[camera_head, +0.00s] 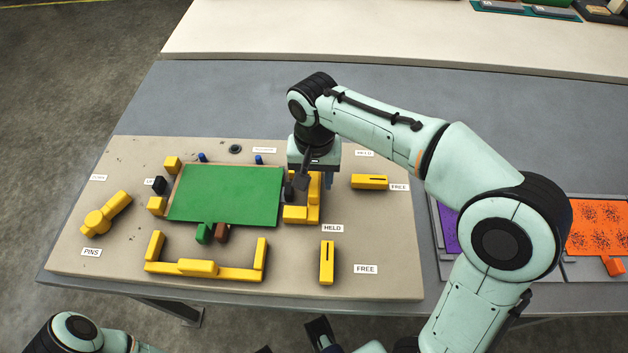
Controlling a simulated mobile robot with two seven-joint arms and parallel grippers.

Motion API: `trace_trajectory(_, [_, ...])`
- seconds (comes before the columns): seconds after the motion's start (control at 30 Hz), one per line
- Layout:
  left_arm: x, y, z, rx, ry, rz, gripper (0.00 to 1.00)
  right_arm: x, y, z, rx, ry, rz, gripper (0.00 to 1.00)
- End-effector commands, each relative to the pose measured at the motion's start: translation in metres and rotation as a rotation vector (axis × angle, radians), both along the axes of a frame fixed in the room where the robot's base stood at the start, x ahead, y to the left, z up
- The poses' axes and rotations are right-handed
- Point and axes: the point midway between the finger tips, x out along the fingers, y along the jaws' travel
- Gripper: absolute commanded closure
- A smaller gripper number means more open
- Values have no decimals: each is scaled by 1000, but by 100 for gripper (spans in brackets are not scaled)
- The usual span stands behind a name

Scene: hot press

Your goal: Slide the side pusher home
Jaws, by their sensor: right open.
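A green plate (228,195) lies on the beige board, with yellow blocks around its edges. A yellow angled piece (297,214) stands at its right side, near a HELD label; I take this to be the side pusher, though it has no name on it. My right gripper (296,186) points down over the plate's right edge, beside this piece. Its dark fingers are open, and they and the wrist hide part of the piece. I cannot tell whether they touch it. My left arm shows at the bottom left; dark parts at the bottom edge may be its gripper.
A long yellow bracket (197,267) lies in front of the plate. Slotted yellow bars stand by FREE labels, one at the right (370,182) and one in front (327,262). A yellow pin piece (106,213) lies at the left. Orange (598,226) and purple panels lie farther right.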

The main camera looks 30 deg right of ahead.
Motion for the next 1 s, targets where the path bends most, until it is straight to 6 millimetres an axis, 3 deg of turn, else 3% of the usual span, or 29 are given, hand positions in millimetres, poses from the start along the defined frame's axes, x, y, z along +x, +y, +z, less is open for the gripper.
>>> trace_trajectory(0.13, [1,0,-2,0,-3,0,52,0,0,-10,0,0,1,51])
trace_trajectory(0.43, [1,0,-2,1,-5,1,52,0,0,-12,1,-1,0,51])
trace_trajectory(0.5, [1,0,-2,1,-5,1,52,0,0,-11,0,-1,0,74])
trace_trajectory(0.6, [1,0,-2,1,-5,1,52,0,0,-11,0,-1,0,100])
trace_trajectory(0.77, [1,0,-1,0,-4,0,52,1,1,-11,-1,-1,1,100])
trace_trajectory(1.0, [0,0,14,-1,5,-2,52,16,25,-9,0,-2,1,100])
